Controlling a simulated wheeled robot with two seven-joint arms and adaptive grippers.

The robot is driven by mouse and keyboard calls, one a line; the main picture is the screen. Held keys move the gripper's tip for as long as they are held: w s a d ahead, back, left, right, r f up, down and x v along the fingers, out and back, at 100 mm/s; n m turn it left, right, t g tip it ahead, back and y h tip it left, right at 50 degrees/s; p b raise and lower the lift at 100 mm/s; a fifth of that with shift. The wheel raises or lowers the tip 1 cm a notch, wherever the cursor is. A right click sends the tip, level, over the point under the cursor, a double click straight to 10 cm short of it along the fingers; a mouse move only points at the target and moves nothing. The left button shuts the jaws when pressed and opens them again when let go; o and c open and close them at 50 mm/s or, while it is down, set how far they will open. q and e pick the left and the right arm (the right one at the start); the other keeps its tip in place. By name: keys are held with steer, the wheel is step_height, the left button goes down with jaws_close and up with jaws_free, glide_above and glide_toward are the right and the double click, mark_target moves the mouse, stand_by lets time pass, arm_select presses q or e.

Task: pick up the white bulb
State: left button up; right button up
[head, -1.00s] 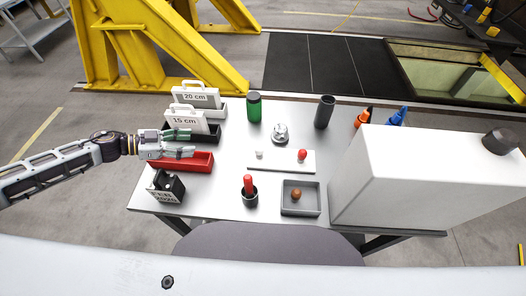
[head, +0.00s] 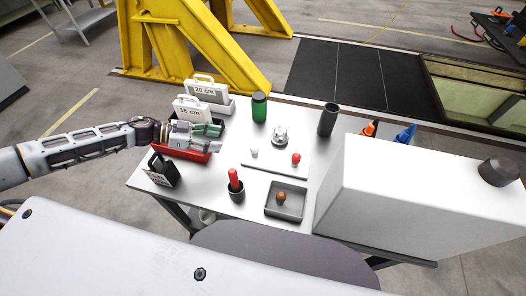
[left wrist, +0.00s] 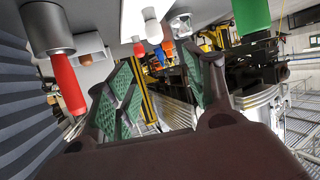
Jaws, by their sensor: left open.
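The small white bulb (head: 254,153) stands at the left end of a pale strip (head: 273,165) on the table, with a red bulb (head: 295,159) at the right end. In the left wrist view the white bulb (left wrist: 152,28) is near the top centre, beside the red bulb (left wrist: 139,48). My left gripper (head: 222,138) is over the right side of the red tray, left of the white bulb and apart from it. Its green-padded fingers (left wrist: 168,85) are open with nothing between them. My right gripper is not in view.
The red tray (head: 178,153) and label holders marked 15 cm (head: 193,111) and 20 cm (head: 212,92) are at left. A green cylinder (head: 259,107), dark cylinder (head: 327,117), red-handled item (head: 235,180) and grey tray (head: 284,212) surround the strip. A large white box (head: 420,190) blocks the right.

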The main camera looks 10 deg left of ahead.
arm_select(q)
steer(key=p, duration=0.1)
glide_toward(252, 145)
steer(key=shift+w+d, duration=0.7)
steer(key=shift+d, duration=0.75)
steer(key=shift+w+d+f, duration=0.2)
steer(key=shift+d+f, duration=0.3)
steer(key=shift+f, duration=0.05)
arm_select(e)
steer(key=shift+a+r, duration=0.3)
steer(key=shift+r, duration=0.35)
arm_select(q)
steer(key=shift+d+f, duration=0.1)
steer(key=shift+f+p+x, duration=0.15)
steer(key=shift+p+x, duration=0.15)
steer(key=shift+x, duration=0.4)
steer(key=shift+f+p+x, duration=0.15)
steer(key=shift+p+x, duration=0.1)
steer(key=shift+x, duration=1.4)
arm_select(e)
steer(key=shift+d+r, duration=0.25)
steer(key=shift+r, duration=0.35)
arm_select(q)
steer(key=shift+s, duration=0.1)
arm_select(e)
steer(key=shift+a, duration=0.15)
